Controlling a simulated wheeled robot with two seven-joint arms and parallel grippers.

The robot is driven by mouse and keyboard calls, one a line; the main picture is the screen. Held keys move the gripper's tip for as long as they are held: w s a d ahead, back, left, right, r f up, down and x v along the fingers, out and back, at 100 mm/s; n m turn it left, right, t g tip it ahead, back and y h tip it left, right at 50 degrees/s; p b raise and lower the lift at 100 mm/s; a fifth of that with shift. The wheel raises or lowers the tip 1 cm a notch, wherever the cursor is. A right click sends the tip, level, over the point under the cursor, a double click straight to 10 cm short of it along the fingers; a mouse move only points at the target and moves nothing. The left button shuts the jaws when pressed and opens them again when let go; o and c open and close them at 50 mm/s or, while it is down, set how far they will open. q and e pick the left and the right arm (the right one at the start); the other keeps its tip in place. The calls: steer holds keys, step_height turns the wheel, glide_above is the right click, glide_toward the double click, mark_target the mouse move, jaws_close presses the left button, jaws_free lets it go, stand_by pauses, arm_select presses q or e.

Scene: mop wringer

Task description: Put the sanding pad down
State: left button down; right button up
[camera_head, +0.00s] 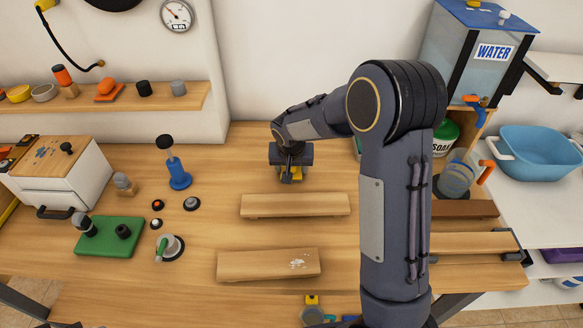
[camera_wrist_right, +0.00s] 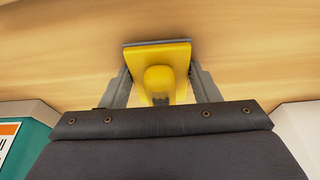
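The yellow sanding pad (camera_wrist_right: 181,52) shows in the right wrist view, with a rounded yellow knob on top and a grey sole edge. It is against the wooden tabletop and looks to be resting on it. My right gripper (camera_wrist_right: 160,78) is open around it. The fingers stand on either side of the knob with gaps, their tips near the pad's side edges. In the head view, my right gripper (camera_head: 290,175) points down at the back of the table, and a little yellow of the pad (camera_head: 292,179) shows beneath it. My left gripper is not in view.
Two wooden boards lie in front on the table (camera_head: 190,245): a plain one (camera_head: 295,205) and one with white marks (camera_head: 268,265). A blue stand (camera_head: 179,175) and green block (camera_head: 108,238) are left. My right arm hides part of the right side.

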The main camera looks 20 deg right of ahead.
steer(key=o, duration=0.4)
steer(key=shift+s+a+f, duration=0.1)
steer(key=shift+s+f, duration=0.05)
steer(key=shift+f, duration=0.2)
steer(key=shift+s+f, duration=0.1)
steer(key=shift+d+r+p, duration=0.2)
steer(key=shift+r+p, duration=0.35)
steer(key=shift+p, duration=0.05)
steer(key=shift+r, duration=0.35)
steer(key=v, duration=1)
steer(key=s+a+r+n+y, duration=0.1)
steer(key=s, duration=0.8)
steer(key=s+a+r+n+t+y, duration=0.1)
steer(key=s+y, duration=0.1)
steer(key=s, duration=0.7)
steer(key=s+a+r+n+t+y, duration=0.1)
steer(key=s+a+y, duration=0.1)
steer(key=s, duration=0.7)
steer(key=shift+s+a+n+b, duration=0.1)
steer(key=shift+n+b, duration=0.2)
